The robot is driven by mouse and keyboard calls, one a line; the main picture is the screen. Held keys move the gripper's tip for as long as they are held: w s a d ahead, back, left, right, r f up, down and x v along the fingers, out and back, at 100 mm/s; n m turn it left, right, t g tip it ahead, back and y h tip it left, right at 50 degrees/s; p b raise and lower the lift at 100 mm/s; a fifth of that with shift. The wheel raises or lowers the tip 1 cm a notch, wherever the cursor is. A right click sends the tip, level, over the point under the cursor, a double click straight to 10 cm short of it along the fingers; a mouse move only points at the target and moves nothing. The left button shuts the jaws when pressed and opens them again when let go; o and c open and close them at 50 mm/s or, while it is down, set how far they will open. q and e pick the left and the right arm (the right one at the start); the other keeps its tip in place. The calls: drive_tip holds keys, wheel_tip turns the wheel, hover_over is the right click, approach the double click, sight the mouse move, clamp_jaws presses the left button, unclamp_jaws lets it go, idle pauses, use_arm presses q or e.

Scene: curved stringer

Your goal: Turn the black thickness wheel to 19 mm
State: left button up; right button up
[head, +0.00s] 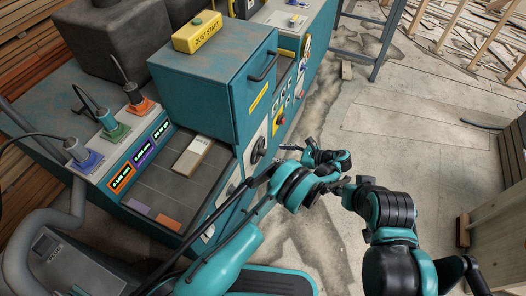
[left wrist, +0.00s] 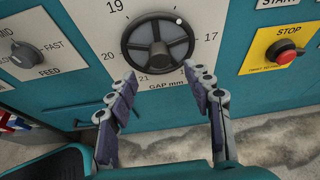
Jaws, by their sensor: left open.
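The black thickness wheel (left wrist: 158,46) is spoked and sits on a white dial plate marked "GAP mm" in the left wrist view. A pale dot on its rim sits at the upper right, between the 17 and the cut-off top of the dial. The 19 shows at upper left. The wheel also shows in the head view (head: 258,150), on the machine's side. My left gripper (left wrist: 165,82) is open and empty, its fingertips just below the wheel in the picture; contact cannot be told. In the head view, it (head: 290,148) points at the panel. My right gripper is not clear.
A yellow plate with a red stop button (left wrist: 285,52) is right of the wheel. A feed knob (left wrist: 22,54) is to its left. The teal machine cabinet (head: 210,85) stands close by. Open concrete floor (head: 400,130) lies to the right.

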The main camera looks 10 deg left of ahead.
sight(265, 153)
use_arm(q)
drive_tip(key=b+x, duration=0.2)
drive_tip(key=x, duration=0.5)
drive_tip(key=shift+a+f, duration=0.25)
drive_tip(key=shift+a, duration=0.05)
drive_tip(key=c, duration=1.2)
